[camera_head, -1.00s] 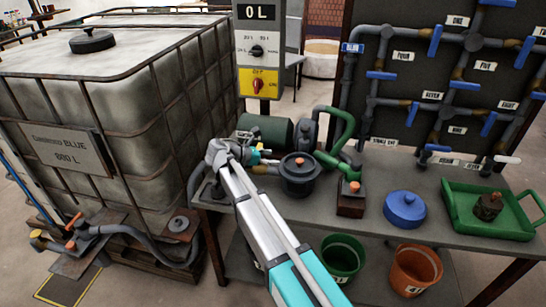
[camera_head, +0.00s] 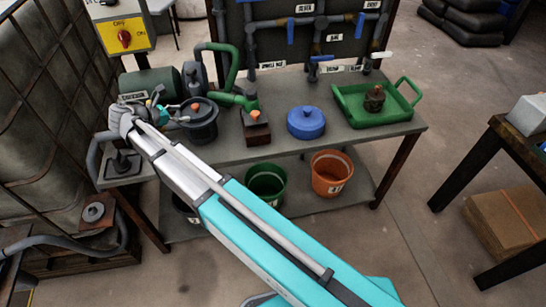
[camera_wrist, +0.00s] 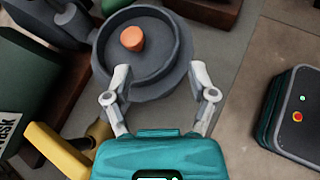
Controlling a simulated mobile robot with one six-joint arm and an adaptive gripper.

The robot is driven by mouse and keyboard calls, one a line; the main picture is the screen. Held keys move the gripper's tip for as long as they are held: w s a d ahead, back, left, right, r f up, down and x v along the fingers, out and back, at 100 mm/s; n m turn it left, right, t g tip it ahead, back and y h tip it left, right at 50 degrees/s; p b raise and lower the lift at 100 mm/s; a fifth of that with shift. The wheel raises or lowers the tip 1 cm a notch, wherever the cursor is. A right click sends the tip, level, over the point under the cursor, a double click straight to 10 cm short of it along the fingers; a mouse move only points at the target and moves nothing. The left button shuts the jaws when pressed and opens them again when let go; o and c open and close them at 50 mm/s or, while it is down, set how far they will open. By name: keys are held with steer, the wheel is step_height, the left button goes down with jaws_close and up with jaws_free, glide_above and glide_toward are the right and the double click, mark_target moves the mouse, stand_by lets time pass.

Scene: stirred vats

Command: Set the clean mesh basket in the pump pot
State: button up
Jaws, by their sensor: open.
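The pump pot (camera_head: 199,123) is a round dark grey pot on the bench, beside the green pump. In the wrist view the pot (camera_wrist: 183,62) shows a raised rim and an orange knob in its recessed top. My gripper (camera_wrist: 159,76) is open and empty, its fingers pointing at the pot's near rim; I cannot tell if they touch it. In the head view my gripper (camera_head: 157,103) is just left of the pot. A dark brown lump with a knob (camera_head: 374,98) sits in the green tray (camera_head: 397,115). I cannot make out a clean mesh basket for certain.
A blue lidded tub (camera_head: 306,122) and a brown block with an orange knob (camera_head: 256,131) stand on the bench (camera_head: 330,143). Green (camera_head: 266,185) and orange (camera_head: 331,173) buckets are below. Pipes and valves rise behind. Another table (camera_head: 500,160) stands at right.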

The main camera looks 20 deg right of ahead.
steer(key=s+d+f+m+g+y, duration=0.2)
steer(key=s+d+m, duration=0.4)
steer(key=d, duration=0.3)
steer(key=s+d+f+m+g+y, duration=0.2)
steer(key=s+d+f+m+y, duration=0.2)
steer(key=d+m, duration=0.5)
steer(key=s+d+f+m+g+y, duration=0.2)
steer(key=s+d+f+m+y, duration=0.1)
steer(key=s+d+m, duration=0.4)
steer(key=shift+s+d+f+m+y, duration=0.3)
steer(key=shift+s+d+y, duration=0.4)
steer(key=shift+s+d, duration=0.4)
step_height(320, 180, up, 14)
steer(key=p, duration=1.4)
